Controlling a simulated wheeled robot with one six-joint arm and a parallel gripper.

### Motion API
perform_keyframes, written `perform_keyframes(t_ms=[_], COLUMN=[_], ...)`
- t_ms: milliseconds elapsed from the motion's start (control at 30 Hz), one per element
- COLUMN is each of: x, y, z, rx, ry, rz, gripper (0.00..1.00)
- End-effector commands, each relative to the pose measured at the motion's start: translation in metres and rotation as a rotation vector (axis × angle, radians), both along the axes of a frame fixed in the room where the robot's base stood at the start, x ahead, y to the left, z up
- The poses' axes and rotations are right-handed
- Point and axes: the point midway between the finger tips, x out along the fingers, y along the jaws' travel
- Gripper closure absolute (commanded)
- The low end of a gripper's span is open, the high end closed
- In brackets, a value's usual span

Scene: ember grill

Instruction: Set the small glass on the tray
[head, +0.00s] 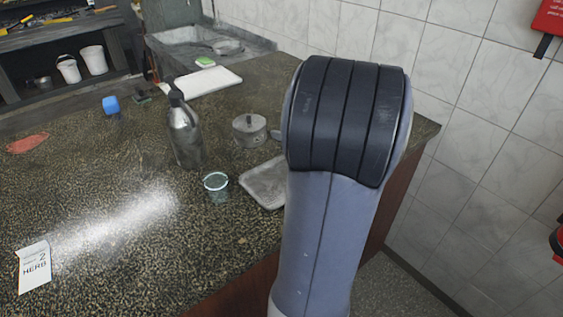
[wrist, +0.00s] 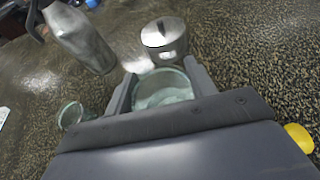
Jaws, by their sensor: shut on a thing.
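In the wrist view my gripper (wrist: 160,76) is shut on a clear glass (wrist: 162,92), with one finger on each side of its rim. In the head view my arm hides the gripper and this glass. A second clear glass (head: 217,190) stands upright on the counter; a glass at the left of the wrist view (wrist: 72,115) looks like the same one. The grey tray (head: 258,192) lies just right of that standing glass, its right part hidden behind my arm. I cannot tell whether the held glass is above the tray or touches it.
A metal bottle (head: 185,135) and a lidded pot (head: 249,130) stand behind the tray. A white board (head: 202,81), a blue item (head: 111,105) and a sink (head: 205,45) are farther back. A "HERB" card (head: 34,267) is at left. The left counter is mostly clear. Something yellow (wrist: 299,137) shows at right.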

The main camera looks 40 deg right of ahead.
Motion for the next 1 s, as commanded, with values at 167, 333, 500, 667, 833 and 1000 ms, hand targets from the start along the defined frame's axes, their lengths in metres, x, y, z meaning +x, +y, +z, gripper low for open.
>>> perform_keyframes(t_ms=[167,333,500,667,833,1000], x=[0.000,0.000,0.000,0.000,0.000,0.000], y=[0.000,0.000,0.000,0.000,0.000,0.000], z=[-0.032,-0.046,-0.070,-0.077,-0.076,-0.082], rx=[0.004,0.003,0.004,0.000,0.000,0.000], ry=[0.002,0.000,0.001,-0.001,-0.001,-0.001], rz=[-0.001,0.000,0.001,0.000,0.000,0.000], gripper=[0.74,0.74,0.74,0.74,0.74,0.74])
